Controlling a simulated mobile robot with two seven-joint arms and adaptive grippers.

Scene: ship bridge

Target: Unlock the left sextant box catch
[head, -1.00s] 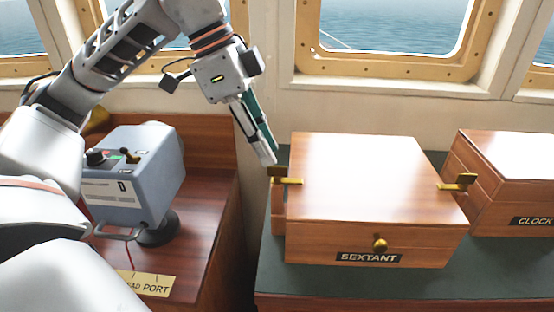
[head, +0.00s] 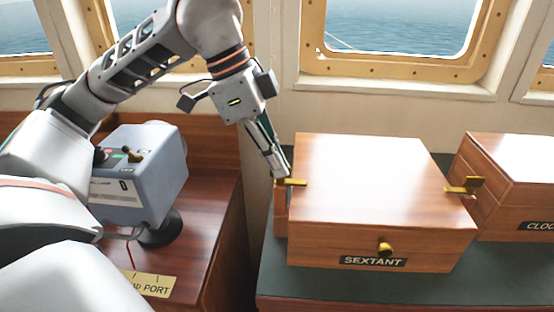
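The wooden sextant box (head: 365,185) stands shut on the green-topped counter, with a "SEXTANT" label and a brass knob (head: 385,247) on its front. The left brass catch (head: 293,182) is on the box's left edge; its outer part is partly hidden by my gripper. The right brass catch (head: 463,187) is on the right edge, with a raised tab. My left gripper (head: 281,174) points down with its fingertips at the left catch, touching or very close. The fingers look close together, but I cannot tell whether they grip anything. My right gripper is not in view.
A wooden box labelled "CLOCK" (head: 520,185) stands close on the right. A grey-blue control unit (head: 140,180) with a lever sits on the wooden console at left, by a "PORT" plate (head: 153,285). Windows (head: 390,40) line the wall behind. Green counter (head: 320,284) is clear in front.

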